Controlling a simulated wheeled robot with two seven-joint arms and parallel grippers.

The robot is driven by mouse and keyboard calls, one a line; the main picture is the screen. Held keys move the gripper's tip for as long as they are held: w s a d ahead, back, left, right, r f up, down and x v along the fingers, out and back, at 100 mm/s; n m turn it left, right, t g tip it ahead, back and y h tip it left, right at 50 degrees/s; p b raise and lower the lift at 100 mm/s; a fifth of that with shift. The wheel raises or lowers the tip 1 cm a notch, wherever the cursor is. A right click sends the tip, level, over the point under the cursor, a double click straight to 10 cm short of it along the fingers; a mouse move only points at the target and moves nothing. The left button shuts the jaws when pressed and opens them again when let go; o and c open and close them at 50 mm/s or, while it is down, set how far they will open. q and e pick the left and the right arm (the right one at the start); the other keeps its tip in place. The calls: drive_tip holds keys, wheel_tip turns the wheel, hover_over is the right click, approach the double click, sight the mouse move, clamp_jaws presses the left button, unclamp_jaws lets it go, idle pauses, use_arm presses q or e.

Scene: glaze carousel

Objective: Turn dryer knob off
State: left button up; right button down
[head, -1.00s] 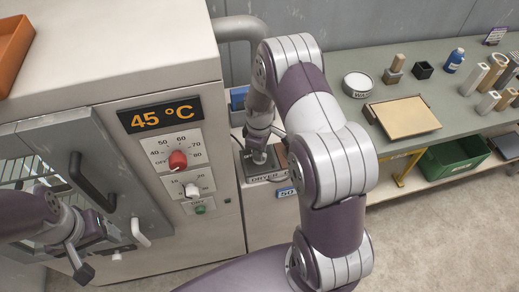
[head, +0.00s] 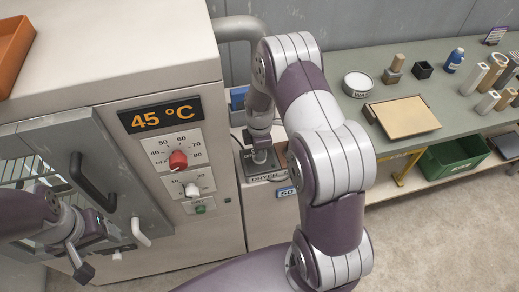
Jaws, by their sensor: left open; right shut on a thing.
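The red knob (head: 178,160) is on the cabinet's front panel, inside a temperature dial with an OFF mark, under a "45 °C" display (head: 160,115). No gripper touches it. My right gripper (head: 261,158) points down beside the cabinet, shut on a small grey knob-like piece on a dark plate (head: 243,160). A partly covered label (head: 266,178) reading "DRYER" is in front of it. The fingers hide most of the held piece, so its setting cannot be read. My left gripper (head: 96,251) is open and empty at lower left, before the cabinet door.
A white knob (head: 192,190) and a green button (head: 200,209) sit below the red knob. The door has a dark handle (head: 90,183). A bench (head: 358,120) at right holds a tan board (head: 404,117) and several small items. The floor at lower right is clear.

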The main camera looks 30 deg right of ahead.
idle(0.4)
drive_tip(key=c, duration=1.1)
unclamp_jaws()
drive_tip(key=shift+o, duration=0.2)
wheel_tip(320, 180, up, 13)
drive_tip(key=b, duration=0.2)
drive_tip(key=shift+f, duration=0.15)
